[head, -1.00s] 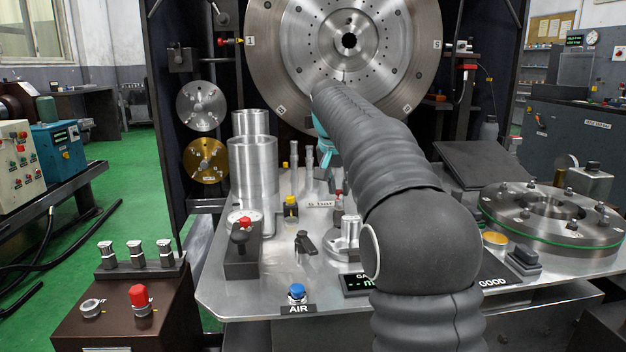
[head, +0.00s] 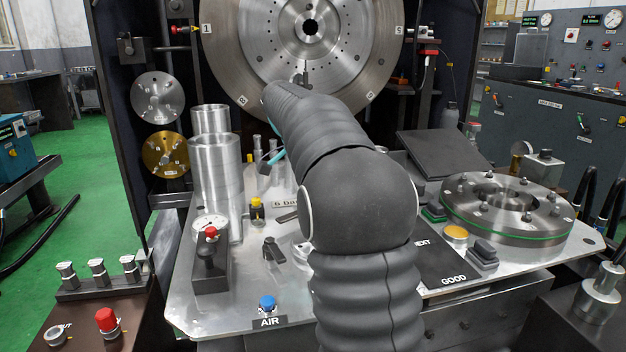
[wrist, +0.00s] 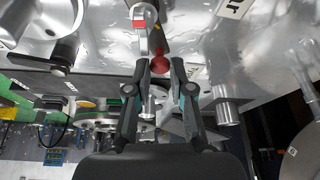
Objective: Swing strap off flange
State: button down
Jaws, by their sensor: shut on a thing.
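My gripper (wrist: 160,66) shows in the wrist view with a red ball knob (wrist: 160,63) between its fingertips, and it is shut on this knob. A bright metal part with a red mark (wrist: 140,22) lies just beyond the knob; I cannot tell whether it is the strap. A heavy round flange with a green ring (head: 507,209) lies on the right of the bench in the head view, with several studs on top. My own arm hides the gripper's fingertips in the head view, so the contact does not show there.
The steel bench (head: 215,305) carries tall metal cylinders (head: 214,165), a red-knobbed lever block (head: 211,262) and a blue AIR button (head: 267,303). A large faceplate (head: 310,50) stands behind. A dark sloped panel (head: 443,160) is left of the flange.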

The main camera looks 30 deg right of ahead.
jog(key=shift+s+d+m+g+p, duration=0.1)
jog(key=shift+s+m+g+p, duration=0.15)
jog(key=shift+m, duration=0.3)
jog(key=shift+s+d+m+g+p, duration=0.1)
jog(key=shift+m+g+p, duration=0.2)
jog(key=shift+m, duration=0.25)
jog(key=shift+a, duration=0.1)
jog(key=c, duration=1)
grip_release()
jog(key=shift+r, duration=0.1)
jog(key=v, duration=1.2)
jog(key=shift+s, duration=0.1)
